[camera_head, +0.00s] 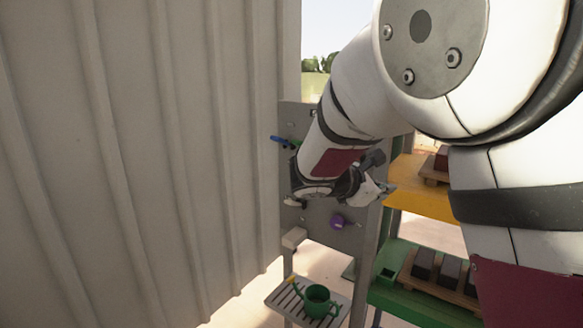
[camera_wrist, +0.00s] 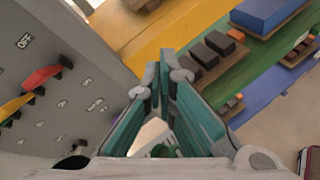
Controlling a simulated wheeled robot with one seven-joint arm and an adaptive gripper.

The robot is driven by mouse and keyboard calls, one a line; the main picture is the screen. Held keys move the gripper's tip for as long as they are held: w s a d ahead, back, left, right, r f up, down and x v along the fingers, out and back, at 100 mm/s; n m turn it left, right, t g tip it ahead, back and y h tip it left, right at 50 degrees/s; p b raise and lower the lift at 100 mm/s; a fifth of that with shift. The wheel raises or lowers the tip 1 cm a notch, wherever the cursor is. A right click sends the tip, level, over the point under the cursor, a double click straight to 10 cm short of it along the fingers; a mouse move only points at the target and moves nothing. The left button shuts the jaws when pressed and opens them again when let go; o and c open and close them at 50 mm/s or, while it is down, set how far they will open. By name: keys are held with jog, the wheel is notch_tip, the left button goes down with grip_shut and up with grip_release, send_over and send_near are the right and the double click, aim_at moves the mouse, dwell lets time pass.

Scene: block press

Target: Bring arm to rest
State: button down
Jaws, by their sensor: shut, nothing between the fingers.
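My arm reaches in from the right in the head view and bends down in front of a grey panel (camera_head: 345,238). My gripper (camera_head: 385,189) is beside the panel, near the left edge of a yellow shelf (camera_head: 425,198). In the wrist view the two teal fingers of my gripper (camera_wrist: 165,76) are together at the tips, with nothing between them. The panel (camera_wrist: 95,60) is left of the fingers, apart from them as far as I can tell. My arm hides part of the panel in the head view.
The panel bears a red lever (camera_wrist: 42,77), a yellow lever (camera_wrist: 17,104) and a purple knob (camera_head: 337,222). A green shelf (camera_head: 395,297) holds dark blocks (camera_head: 424,264). A green watering can (camera_head: 317,301) stands on a slatted ledge below. A corrugated wall (camera_head: 130,160) fills the left.

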jog(key=s+d+m+g+y, duration=0.25)
jog(key=s+m, duration=0.25)
jog(key=s, duration=0.4)
jog(key=s+d+m+g+y, duration=0.25)
jog(key=s+m, duration=0.25)
jog(key=s, duration=0.4)
jog(key=s+a+m+t+y, duration=0.1)
jog(key=s+a+m+y, duration=0.2)
jog(key=s, duration=0.5)
jog(key=s+a+m+t+y, duration=0.1)
jog(key=s+a+m+y, duration=0.1)
jog(key=s+a+m, duration=0.2)
jog(key=shift+s+a+m+y, duration=0.35)
jog(key=shift+s+m, duration=0.95)
jog(key=shift+s, duration=1.1)
jog(key=c, duration=2.4)
grip_release()
jog(key=shift+d, duration=0.15)
